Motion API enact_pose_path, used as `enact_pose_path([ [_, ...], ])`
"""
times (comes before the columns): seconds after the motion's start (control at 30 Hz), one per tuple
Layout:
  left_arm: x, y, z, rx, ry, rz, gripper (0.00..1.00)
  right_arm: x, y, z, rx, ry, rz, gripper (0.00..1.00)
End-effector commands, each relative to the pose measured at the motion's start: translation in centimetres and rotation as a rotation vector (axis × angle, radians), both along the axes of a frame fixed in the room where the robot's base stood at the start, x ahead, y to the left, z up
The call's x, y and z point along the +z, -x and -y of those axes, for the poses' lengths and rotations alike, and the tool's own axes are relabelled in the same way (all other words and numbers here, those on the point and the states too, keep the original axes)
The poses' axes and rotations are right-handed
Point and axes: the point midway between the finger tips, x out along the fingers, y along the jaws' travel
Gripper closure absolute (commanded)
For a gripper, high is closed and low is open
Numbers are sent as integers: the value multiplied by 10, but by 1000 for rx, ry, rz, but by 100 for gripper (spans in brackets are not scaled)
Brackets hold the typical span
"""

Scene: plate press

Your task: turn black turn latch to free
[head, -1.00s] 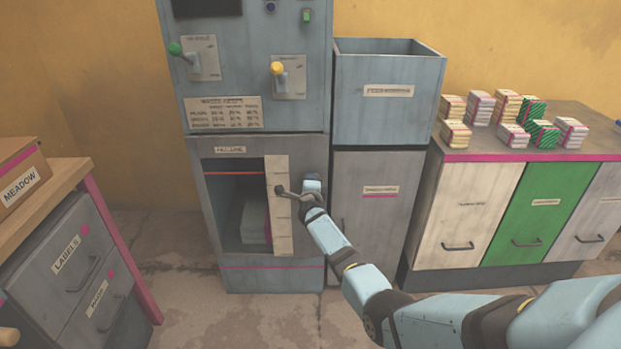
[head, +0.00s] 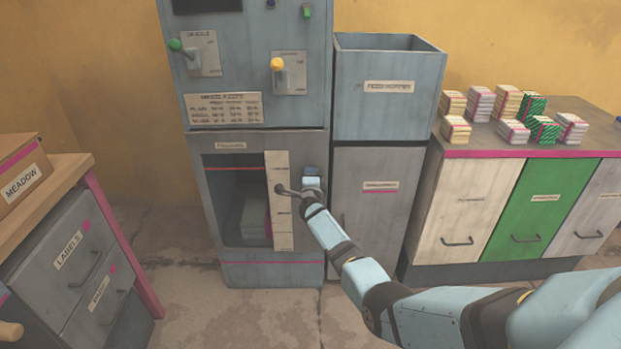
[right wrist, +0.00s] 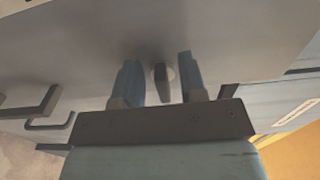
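The black turn latch (right wrist: 161,83) shows in the right wrist view as a dark bar on a pale round base, on the grey panel of the press. My right gripper (right wrist: 159,80) is open, with one blue finger on each side of the latch. A gap shows between the latch and each finger. In the head view my right gripper (head: 311,175) is at the right edge of the press's lower front, and the latch is hidden there. My left gripper is in neither view.
The press's lower bay (head: 240,218) shows a pale stack inside, beside a cream strip (head: 281,242). The feed hopper (head: 388,95) stands right of the press. A counter with several paper bundles (head: 515,131) is further right. A wooden-topped desk (head: 60,185) is at left.

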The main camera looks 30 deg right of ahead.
Motion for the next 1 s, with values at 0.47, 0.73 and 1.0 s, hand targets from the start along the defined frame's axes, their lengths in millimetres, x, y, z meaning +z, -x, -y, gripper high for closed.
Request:
enact_pose_path([
  [0.47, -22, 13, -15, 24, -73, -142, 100, 5, 20, -13, 1, -3, -1, 62],
  [0.73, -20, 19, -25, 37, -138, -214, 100, 7, 72, -45, 1, -2, -2, 62],
  [1.0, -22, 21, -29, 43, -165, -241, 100, 2, 110, -67, 0, -1, -2, 62],
])
